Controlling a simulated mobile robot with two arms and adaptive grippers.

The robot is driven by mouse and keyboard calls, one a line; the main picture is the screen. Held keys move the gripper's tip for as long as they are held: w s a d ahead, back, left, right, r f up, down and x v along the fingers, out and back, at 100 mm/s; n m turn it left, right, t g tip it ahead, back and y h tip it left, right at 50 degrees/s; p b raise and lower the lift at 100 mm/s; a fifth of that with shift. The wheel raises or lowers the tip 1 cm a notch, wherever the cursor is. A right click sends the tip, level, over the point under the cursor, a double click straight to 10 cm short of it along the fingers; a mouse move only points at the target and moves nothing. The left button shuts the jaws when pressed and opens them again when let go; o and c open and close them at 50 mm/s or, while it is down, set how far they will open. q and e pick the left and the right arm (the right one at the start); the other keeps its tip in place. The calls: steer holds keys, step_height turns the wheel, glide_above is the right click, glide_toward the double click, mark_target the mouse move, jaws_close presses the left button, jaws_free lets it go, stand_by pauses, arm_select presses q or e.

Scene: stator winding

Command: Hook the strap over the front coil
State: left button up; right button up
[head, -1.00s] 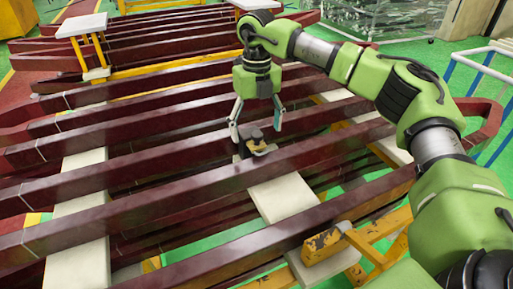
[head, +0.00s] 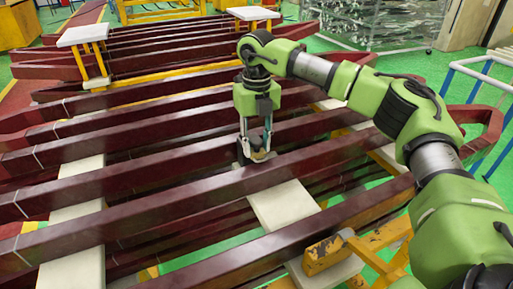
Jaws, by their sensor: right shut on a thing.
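My right gripper (head: 256,149) points down in the middle of the head view, its fingers close together. It is shut on a small dark and tan piece, which I take to be the strap (head: 261,156). This piece sits at the far edge of a long dark red coil bar (head: 150,211); whether it touches the bar I cannot tell. The front coil (head: 290,238), the dark red bar nearest me, runs from lower left to right, nearer than the gripper. The strap is small and partly hidden by the fingers. My left gripper is not in view.
Several more dark red coils lie in parallel rows behind, on white boards (head: 284,206) and yellow frames. A worn yellow bracket (head: 324,254) stands near the front coil. A blue and white rail (head: 484,72) is at the right. Green floor shows between.

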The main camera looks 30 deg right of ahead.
stand_by(0.4)
steer(key=shift+s+f, duration=0.1)
steer(key=shift+s, duration=0.4)
steer(key=s+a+b, duration=0.1)
steer(key=s+b, duration=0.5)
steer(key=s, duration=1.3)
stand_by(0.7)
steer(key=shift+s+a, duration=0.1)
steer(key=shift+s, duration=0.05)
